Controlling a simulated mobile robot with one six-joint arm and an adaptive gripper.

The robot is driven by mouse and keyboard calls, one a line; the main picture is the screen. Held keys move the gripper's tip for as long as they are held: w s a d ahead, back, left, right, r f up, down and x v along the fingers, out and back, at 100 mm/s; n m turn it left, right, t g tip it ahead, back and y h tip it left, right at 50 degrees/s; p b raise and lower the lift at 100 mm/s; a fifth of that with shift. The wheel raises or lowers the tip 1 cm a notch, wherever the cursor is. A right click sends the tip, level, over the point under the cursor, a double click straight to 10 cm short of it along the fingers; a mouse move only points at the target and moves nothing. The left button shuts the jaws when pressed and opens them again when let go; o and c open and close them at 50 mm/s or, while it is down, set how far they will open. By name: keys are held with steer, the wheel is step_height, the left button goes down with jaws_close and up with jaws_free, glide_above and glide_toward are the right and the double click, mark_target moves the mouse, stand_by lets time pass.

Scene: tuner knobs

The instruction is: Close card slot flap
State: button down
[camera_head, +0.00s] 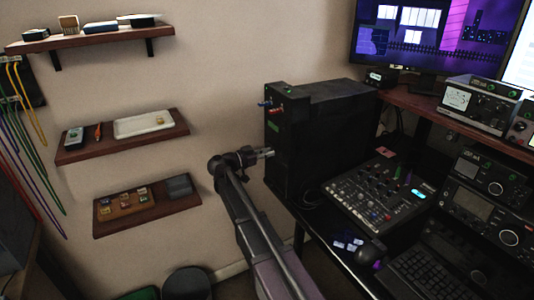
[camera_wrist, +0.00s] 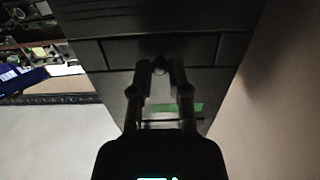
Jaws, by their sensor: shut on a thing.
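The black cabinet (camera_head: 320,140) stands against the wall at the middle of the head view. Its dark panelled face (camera_wrist: 195,50) fills the upper part of the wrist view, crossed by thin seams. No flap stands out clearly, and I cannot tell its angle. My gripper (camera_head: 268,152) is at the cabinet's left face in the head view.
Red and blue fittings (camera_head: 268,104) stick out from the cabinet's upper left. A mixer (camera_head: 375,192) sits on the desk to the right. Wall shelves (camera_head: 122,137) with small items hang at left. The wall between shelves and cabinet is clear.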

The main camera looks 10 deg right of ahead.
mark_target(276, 127)
steer(key=shift+r, duration=0.15)
steer(key=y+p, duration=0.1)
steer(key=p, duration=0.1)
steer(key=shift+d+r+p, duration=0.15)
steer(key=shift+d+p, duration=0.05)
steer(key=shift+p, duration=0.15)
steer(key=shift+g+y, duration=0.3)
steer(key=c, duration=0.6)
jaws_free()
step_height(276, 127, up, 9)
steer(key=p, duration=0.9)
